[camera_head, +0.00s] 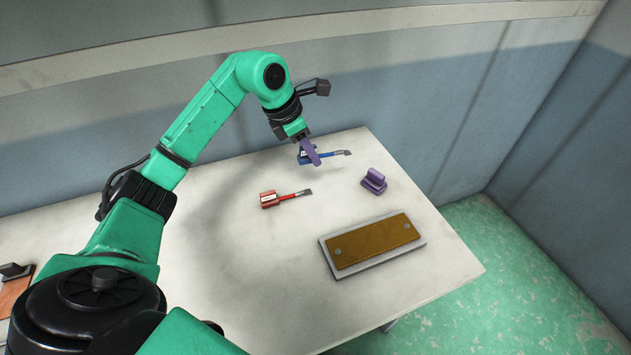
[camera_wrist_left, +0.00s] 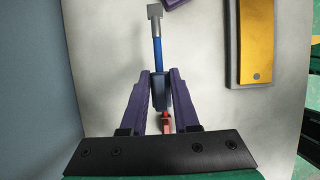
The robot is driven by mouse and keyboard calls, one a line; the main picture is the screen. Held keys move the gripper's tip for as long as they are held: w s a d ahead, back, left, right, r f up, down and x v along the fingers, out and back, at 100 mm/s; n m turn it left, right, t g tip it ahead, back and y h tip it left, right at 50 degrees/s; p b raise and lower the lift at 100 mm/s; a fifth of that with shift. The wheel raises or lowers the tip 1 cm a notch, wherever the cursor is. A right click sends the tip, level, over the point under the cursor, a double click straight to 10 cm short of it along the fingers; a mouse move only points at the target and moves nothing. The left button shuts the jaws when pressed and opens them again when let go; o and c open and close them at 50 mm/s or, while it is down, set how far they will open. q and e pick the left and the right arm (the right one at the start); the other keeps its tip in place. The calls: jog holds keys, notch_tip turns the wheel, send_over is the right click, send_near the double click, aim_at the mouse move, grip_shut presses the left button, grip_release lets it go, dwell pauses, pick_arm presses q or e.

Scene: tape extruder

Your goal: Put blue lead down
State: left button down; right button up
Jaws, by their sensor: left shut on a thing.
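The blue lead (camera_head: 336,154) is at the far part of the table, with its thin blue shaft and grey tip pointing right. My left gripper (camera_head: 314,155), with purple fingers, is shut on its thicker end. In the left wrist view the blue lead (camera_wrist_left: 158,52) runs up from between the fingers of my left gripper (camera_wrist_left: 160,88). It looks at or just above the table top; I cannot tell if it touches. My right gripper is not in view.
A red lead (camera_head: 284,198) lies nearer on the white table (camera_head: 230,270). A purple block (camera_head: 373,181) stands to the right. A grey plate with a brown-gold top (camera_head: 374,241) lies near the right edge. A wall (camera_head: 400,90) is behind the table.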

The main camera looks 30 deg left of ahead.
aim_at(317, 190)
pick_arm(q)
notch_tip(317, 190, down, 10)
jog(key=shift+r+p, duration=0.1)
jog(key=shift+p, duration=0.35)
jog(key=shift+f+b, duration=0.25)
jog(key=shift+b, duration=0.05)
jog(key=c, duration=0.7)
grip_release()
jog(key=shift+o, duration=0.2)
jog(key=shift+r, duration=0.1)
